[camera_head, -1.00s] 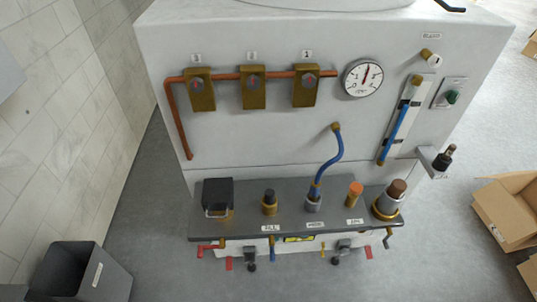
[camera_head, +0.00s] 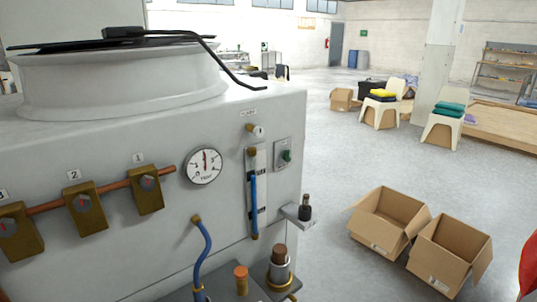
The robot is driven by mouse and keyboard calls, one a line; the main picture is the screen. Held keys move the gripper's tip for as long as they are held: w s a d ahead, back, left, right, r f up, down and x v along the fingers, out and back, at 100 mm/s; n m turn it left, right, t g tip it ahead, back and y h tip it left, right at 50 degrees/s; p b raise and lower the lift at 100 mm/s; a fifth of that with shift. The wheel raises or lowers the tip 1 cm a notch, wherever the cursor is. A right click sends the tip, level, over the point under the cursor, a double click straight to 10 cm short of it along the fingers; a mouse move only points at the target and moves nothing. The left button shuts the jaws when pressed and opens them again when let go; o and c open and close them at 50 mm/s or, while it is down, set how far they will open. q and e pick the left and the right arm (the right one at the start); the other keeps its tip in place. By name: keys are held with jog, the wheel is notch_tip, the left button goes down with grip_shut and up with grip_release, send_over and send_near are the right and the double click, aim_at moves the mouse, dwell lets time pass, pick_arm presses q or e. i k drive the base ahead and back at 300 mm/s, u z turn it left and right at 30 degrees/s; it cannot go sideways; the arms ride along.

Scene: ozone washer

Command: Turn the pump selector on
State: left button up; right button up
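A small light plate with a dark green knob (camera_head: 286,157) is on the right side of the white machine's front (camera_head: 110,150), right of the blue tube. It may be the pump selector, but its lettering is too small to read and its setting cannot be told. A brass and white knob (camera_head: 256,130) under a small label sits up and left of it. A round gauge (camera_head: 203,165) is further left. Neither of my grippers is in view.
Brass valve blocks (camera_head: 86,209) line a copper pipe at left. A dark-topped fitting (camera_head: 305,208) juts from the machine's right side on a bracket. Open cardboard boxes (camera_head: 388,220) stand on the floor at right. An unidentified red shape (camera_head: 529,268) is cut off at the right edge.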

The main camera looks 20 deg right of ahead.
aim_at(286, 154)
jog(key=u, duration=0.5)
jog(key=k, duration=1.2)
jog(key=z, duration=0.45)
jog(key=i, duration=0.8)
jog(key=z, duration=0.5)
